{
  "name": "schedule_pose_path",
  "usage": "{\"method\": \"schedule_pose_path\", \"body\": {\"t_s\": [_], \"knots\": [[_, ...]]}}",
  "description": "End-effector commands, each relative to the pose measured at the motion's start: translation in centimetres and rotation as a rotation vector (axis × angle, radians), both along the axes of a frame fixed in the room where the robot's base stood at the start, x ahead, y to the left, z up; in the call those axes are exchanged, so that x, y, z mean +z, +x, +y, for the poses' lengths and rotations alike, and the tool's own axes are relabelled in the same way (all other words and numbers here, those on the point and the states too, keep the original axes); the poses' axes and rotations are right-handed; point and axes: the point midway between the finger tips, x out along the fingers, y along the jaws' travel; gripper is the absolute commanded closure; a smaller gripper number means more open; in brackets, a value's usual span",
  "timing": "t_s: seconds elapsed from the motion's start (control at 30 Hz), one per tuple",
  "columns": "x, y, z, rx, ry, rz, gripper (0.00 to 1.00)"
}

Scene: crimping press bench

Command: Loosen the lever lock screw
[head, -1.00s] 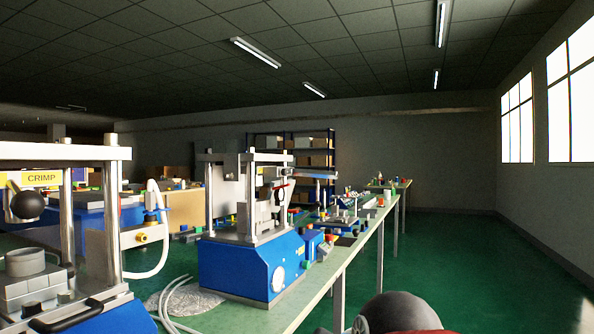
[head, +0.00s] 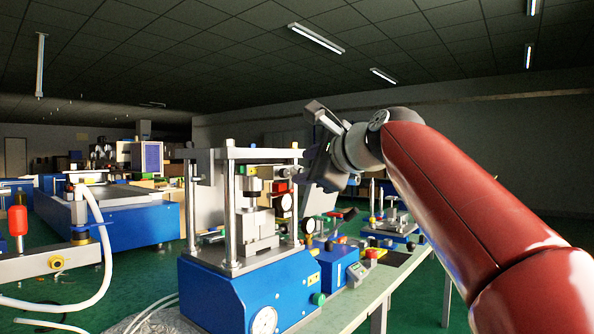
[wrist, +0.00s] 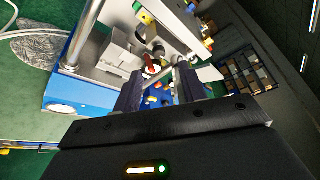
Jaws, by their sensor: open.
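A crimping press with a blue base (head: 235,290) and steel columns stands on the bench, left of my gripper in the head view. It also shows in the wrist view, with its blue base (wrist: 57,87) at left. My gripper (head: 313,147) is raised in the air at the press's upper right, with its jaws apart. In the wrist view the two dark fingers (wrist: 160,90) are open, with no object held between them. A small red part and a dark round part (wrist: 156,48) show beyond the fingertips. I cannot clearly pick out the lever lock screw.
A white hose (head: 103,250) hangs at the left. A shelf rack (wrist: 248,75) shows at right in the wrist view.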

Motion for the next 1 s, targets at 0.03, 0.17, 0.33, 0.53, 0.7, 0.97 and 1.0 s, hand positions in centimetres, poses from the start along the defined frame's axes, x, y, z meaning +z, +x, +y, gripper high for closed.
{"method": "schedule_pose_path", "body": {"t_s": [0.03,0.17,0.33,0.53,0.7,0.97,1.0], "knots": [[-0.2,0.7,0.5,0.004,0.0,0.004,0.59],[-0.5,2.5,1.7,0.004,-0.001,0.003,0.59],[-1.1,4.4,2.9,0.003,-0.002,0.001,0.59],[-1.4,5.2,3.4,0.001,-0.004,0.0,0.59],[-1.4,5.3,3.5,0.0,-0.003,0.0,0.59],[-1.4,5.2,3.4,0.001,-0.004,-0.001,0.86],[-1.4,5.2,3.4,0.001,-0.004,-0.001,0.91]]}}
